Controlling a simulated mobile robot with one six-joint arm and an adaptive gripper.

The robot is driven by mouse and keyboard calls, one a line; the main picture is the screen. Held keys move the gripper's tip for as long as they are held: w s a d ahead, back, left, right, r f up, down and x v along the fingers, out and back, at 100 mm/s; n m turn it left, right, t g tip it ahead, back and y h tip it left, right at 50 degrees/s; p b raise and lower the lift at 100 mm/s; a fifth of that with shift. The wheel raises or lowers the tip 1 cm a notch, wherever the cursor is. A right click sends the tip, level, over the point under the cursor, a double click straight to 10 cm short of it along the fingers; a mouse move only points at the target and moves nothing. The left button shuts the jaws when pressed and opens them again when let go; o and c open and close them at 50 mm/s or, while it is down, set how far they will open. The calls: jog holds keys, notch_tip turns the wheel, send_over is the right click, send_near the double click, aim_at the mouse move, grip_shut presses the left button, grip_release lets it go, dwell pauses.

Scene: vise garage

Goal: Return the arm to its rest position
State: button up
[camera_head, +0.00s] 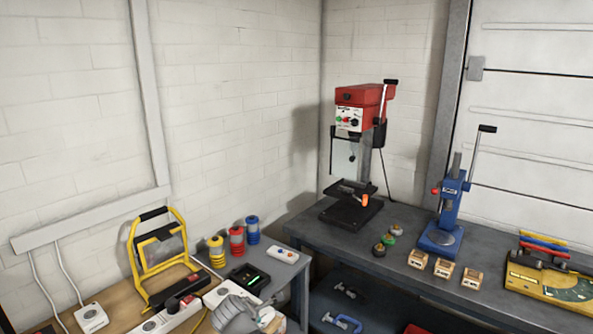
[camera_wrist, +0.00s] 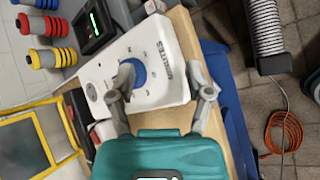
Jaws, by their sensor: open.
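My gripper (camera_wrist: 160,82) shows in the wrist view with its two grey fingers spread wide apart. Nothing is held between them. A white timer box with a blue dial, marked MINUTES (camera_wrist: 172,72), lies on the wooden bench below and behind the fingers. I cannot tell how far the fingertips are above it. In the head view, a grey part of my arm (camera_head: 236,314) is at the bottom edge, over the wooden bench end, and hides part of what lies there.
White power strips (camera_head: 172,318), a yellow work lamp (camera_head: 160,255), wire spools (camera_head: 237,245) and a charger with a green light (camera_head: 248,278) stand close by. A red drill press (camera_head: 365,97) and a blue arbor press (camera_head: 450,205) stand on the grey bench. An orange cord (camera_wrist: 284,133) lies on the floor.

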jog(key=s+d+f+m+g+y+p, duration=0.1)
jog(key=s+d+m+g, duration=0.3)
jog(key=d+m, duration=0.7)
jog(key=s+d+f+m+g+y+p, duration=0.1)
jog(key=s+d+m+g, duration=0.3)
jog(key=d+m, duration=0.7)
jog(key=shift+s+d+f+m+y, duration=0.35)
jog(key=shift+s+d, duration=0.6)
jog(key=shift+d, duration=1.8)
jog(key=shift+r, duration=0.1)
jog(key=shift+c, duration=0.6)
